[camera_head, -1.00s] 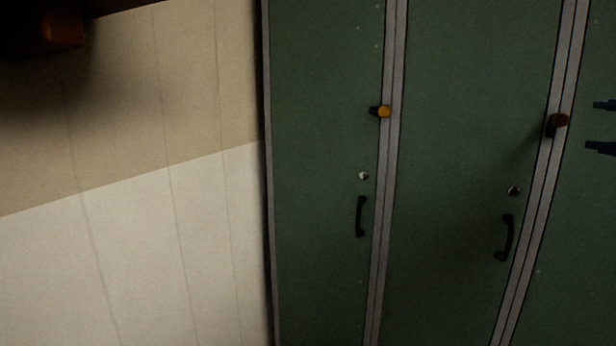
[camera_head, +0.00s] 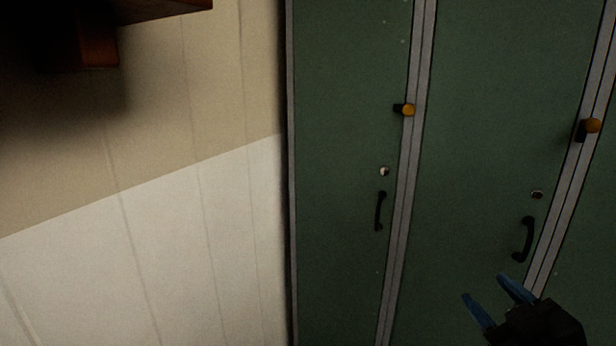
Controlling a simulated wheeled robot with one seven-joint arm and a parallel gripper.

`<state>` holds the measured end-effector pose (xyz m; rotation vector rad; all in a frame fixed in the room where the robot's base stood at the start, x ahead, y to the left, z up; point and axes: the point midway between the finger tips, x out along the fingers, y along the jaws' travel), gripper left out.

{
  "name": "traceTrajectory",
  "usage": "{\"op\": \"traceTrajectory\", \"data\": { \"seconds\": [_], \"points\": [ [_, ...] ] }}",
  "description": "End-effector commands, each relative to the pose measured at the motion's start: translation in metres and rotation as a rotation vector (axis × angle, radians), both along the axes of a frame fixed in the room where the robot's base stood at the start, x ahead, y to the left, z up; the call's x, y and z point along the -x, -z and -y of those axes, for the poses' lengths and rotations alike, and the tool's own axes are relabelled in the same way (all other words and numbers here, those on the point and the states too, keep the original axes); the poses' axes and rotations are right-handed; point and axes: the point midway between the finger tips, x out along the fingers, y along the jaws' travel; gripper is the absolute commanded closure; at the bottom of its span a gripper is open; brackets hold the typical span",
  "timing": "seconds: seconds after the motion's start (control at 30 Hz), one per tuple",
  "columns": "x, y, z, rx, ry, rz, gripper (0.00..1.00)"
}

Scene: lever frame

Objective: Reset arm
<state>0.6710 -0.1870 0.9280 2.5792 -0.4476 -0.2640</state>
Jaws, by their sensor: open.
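My gripper (camera_head: 489,302) shows at the lower right, with two blue fingers apart and nothing between them. It is open and points up and to the left, in front of the second green locker door. In the picture it lies just below and left of that door's black handle (camera_head: 525,239). I cannot tell how far it is from the door. The rest of my arm is out of the frame.
Green lockers (camera_head: 345,265) with grey frames fill the middle and right. A beige and white wall (camera_head: 210,240) is at left. A dark brown wooden shelf (camera_head: 165,10) juts in at the upper left.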

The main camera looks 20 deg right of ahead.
Motion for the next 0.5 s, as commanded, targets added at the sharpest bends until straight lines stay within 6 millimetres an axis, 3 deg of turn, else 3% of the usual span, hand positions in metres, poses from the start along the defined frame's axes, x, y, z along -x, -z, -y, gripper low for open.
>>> {"op": "traceTrajectory", "data": {
  "seconds": [0.03, 0.2, 0.5],
  "points": [
    [0.009, 0.01, -0.018, -0.043, -0.011, -0.008, 0.47],
    [0.044, 0.036, -0.067, -0.171, -0.03, -0.003, 0.47],
    [0.127, 0.056, -0.137, -0.353, -0.098, -0.017, 0.47]
  ]
}}
